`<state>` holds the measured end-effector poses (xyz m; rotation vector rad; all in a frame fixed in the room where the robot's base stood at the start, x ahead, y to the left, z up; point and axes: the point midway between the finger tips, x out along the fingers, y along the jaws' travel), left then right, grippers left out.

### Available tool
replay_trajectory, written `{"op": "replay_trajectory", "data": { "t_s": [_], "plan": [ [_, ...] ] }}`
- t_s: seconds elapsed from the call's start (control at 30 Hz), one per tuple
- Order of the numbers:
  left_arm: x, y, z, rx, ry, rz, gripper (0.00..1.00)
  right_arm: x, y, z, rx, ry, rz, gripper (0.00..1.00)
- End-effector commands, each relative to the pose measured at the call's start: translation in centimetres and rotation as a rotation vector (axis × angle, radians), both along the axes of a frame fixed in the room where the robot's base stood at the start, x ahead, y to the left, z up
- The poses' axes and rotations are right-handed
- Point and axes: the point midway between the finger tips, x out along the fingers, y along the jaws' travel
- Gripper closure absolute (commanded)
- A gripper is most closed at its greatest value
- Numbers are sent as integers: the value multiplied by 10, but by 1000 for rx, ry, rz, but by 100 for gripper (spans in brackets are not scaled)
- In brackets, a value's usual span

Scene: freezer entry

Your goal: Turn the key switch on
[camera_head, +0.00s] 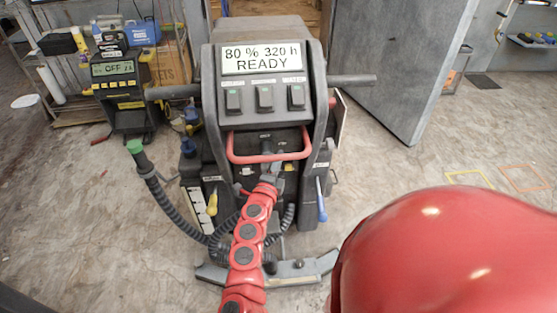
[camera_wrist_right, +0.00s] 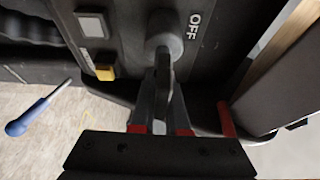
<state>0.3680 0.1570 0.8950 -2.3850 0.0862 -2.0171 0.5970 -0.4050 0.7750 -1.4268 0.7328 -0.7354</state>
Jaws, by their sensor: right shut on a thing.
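The key switch (camera_wrist_right: 164,38) is a round grey knob with a flat grip on the machine's dark panel in the right wrist view. A white "OFF" label is printed beside it, on its right. My right gripper (camera_wrist_right: 163,92) is shut on the grip of the key, with a finger on each side. In the head view my right gripper (camera_head: 277,170) is at the machine's front, just below the red loop handle (camera_head: 267,158). The machine's display (camera_head: 261,58) reads "80 % 320 h READY". My left gripper is not in view.
A yellow button (camera_wrist_right: 105,72) and a pale square button (camera_wrist_right: 91,25) sit near the key. A blue-handled lever (camera_head: 321,205) and a green-tipped hose (camera_head: 150,172) are at the machine's sides. An open grey door (camera_head: 400,70) stands behind right.

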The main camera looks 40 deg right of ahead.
Motion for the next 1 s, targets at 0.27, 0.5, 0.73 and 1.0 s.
{"op": "replay_trajectory", "data": {
  "t_s": [0.27, 0.5, 0.73, 1.0],
  "plan": [
    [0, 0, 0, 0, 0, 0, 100, 0, 0, -1, 1, 1, 0, 57],
    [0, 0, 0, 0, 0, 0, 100, 0, 0, 0, 0, 0, 0, 57],
    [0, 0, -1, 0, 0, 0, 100, -10, 17, -1, 1, 2, 4, 57],
    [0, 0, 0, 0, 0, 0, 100, -44, 63, -1, 1, 2, 5, 57]
  ]
}}
